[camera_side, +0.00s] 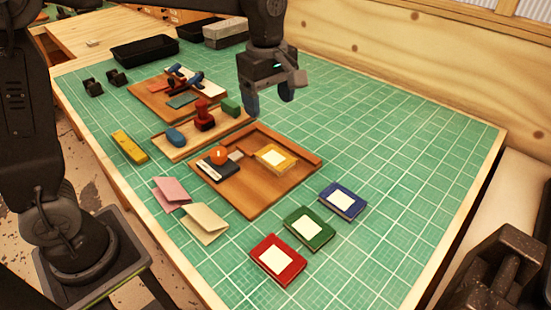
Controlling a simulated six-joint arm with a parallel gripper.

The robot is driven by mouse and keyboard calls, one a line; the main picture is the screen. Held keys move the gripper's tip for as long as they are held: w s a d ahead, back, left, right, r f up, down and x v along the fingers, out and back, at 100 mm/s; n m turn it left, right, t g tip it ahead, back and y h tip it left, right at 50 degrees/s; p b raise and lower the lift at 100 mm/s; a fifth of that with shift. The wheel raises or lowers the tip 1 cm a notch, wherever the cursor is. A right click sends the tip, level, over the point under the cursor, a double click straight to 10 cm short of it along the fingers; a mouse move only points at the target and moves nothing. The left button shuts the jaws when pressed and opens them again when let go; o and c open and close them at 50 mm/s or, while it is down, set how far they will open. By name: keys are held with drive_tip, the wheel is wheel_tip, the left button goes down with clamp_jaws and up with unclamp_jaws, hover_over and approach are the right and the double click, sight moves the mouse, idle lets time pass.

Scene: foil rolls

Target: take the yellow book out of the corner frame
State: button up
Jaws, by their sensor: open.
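The yellow book (275,158) has a pale cover label and lies flat on a wooden board with raised edges, the corner frame (258,193). It sits toward the board's upper right part, near the raised rim. My gripper (270,101) is above and behind the book, clear of it, pointing down over the green mat. Its jaws are open and nothing shows between them.
Red (278,259), green (310,228) and blue (342,201) books lie in front of the board. An orange ball-topped piece (218,156) stands on its left. Folded cards (204,223) lie left. A tray of blocks (203,122) is behind. The mat's right side (410,150) is clear.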

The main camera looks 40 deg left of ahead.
sight(276, 156)
drive_tip(key=shift+n, duration=0.6)
drive_tip(key=f, duration=0.5)
drive_tip(key=w+f, duration=0.1)
drive_tip(key=f, duration=0.8)
drive_tip(key=shift+w+d+f, duration=0.1)
drive_tip(key=shift+w+f, duration=0.15)
drive_tip(key=shift+f, duration=0.1)
drive_tip(key=shift+c, duration=0.3)
drive_tip(key=c, duration=0.6)
drive_tip(key=shift+r, duration=0.15)
drive_tip(key=shift+c, duration=0.2)
